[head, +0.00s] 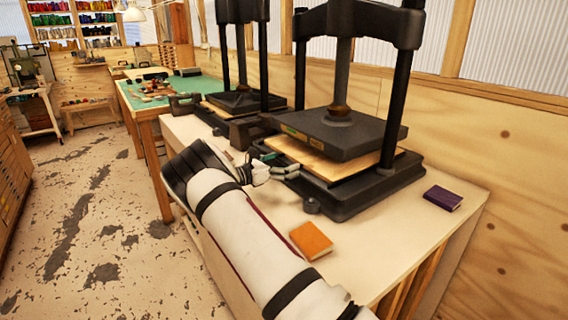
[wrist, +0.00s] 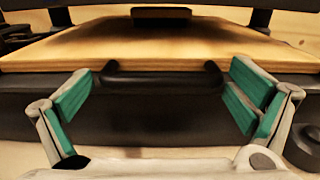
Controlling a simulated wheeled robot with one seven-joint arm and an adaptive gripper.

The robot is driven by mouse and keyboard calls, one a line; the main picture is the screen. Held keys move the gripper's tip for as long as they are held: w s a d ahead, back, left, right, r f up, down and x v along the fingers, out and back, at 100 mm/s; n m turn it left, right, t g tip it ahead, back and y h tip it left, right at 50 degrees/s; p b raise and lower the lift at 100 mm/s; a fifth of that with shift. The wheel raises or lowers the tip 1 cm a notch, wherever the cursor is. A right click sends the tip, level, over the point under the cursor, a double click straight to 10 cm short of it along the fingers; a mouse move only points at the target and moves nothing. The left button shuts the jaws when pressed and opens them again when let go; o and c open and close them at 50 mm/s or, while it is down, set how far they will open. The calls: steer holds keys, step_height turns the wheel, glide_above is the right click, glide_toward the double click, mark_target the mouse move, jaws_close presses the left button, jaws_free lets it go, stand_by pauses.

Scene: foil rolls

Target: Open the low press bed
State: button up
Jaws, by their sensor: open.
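The nearer black press (head: 345,205) stands on the bench, and its pale wooden bed (head: 318,168) lies under the raised dark platen (head: 335,132). In the wrist view the bed (wrist: 165,45) spans the picture, with a black bar handle (wrist: 165,75) along its front edge. My gripper (head: 280,170) is at the front left of this press, beside the bed's edge. In the wrist view my gripper (wrist: 160,98) is open, with its green-padded fingers apart to the left and right of the handle. Nothing is held between them. Whether a finger touches the handle, I cannot tell.
A second black press (head: 238,100) stands just behind. An orange book (head: 311,241) lies on the bench (head: 415,225) near my arm, and a purple book (head: 442,199) lies right of the press. A green-topped table (head: 205,84) stands farther back. Open floor lies at left.

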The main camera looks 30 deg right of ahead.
steer(key=shift+c, duration=0.6)
steer(key=c, duration=1.3)
steer(key=a+b, duration=0.2)
steer(key=a, duration=0.6)
steer(key=a+b, duration=0.1)
steer(key=a, duration=0.8)
steer(key=a+b, duration=0.2)
steer(key=a, duration=0.6)
steer(key=shift+s+a+b, duration=0.3)
steer(key=shift+s, duration=0.1)
steer(key=shift+a, duration=0.1)
steer(key=o, duration=1.4)
steer(key=a, duration=1.2)
steer(key=shift+s, duration=0.25)
